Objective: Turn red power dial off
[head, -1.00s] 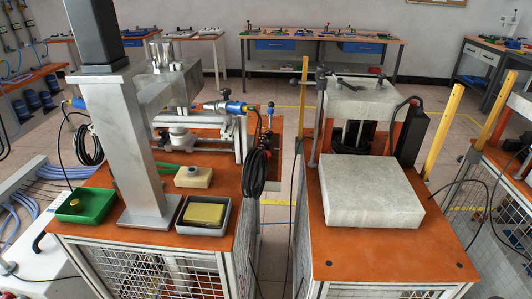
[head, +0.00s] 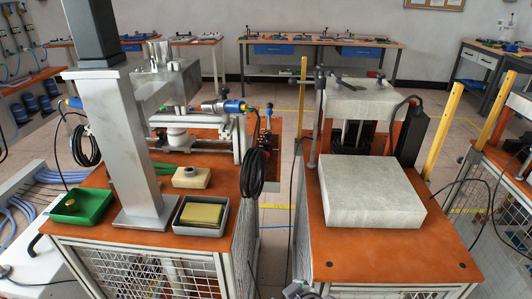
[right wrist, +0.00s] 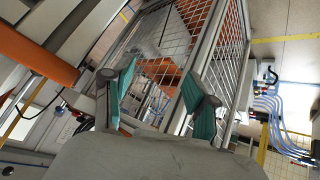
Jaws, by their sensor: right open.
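I cannot make out a red power dial for certain in either view. My right gripper (right wrist: 160,80) is open in the right wrist view, its two teal-padded fingers apart with nothing between them. Beyond the fingers is a wire mesh side panel (right wrist: 172,38) of a bench frame. A small grey part of what looks like my right arm or gripper shows at the bottom edge of the head view. My left gripper is in neither view.
An orange-topped bench on the left carries a green tray (head: 95,207), a grey tray (head: 180,222) with a yellow block, and a metal column (head: 137,150). The right bench (head: 380,263) carries a pale square slab (head: 370,193). A narrow gap separates the benches.

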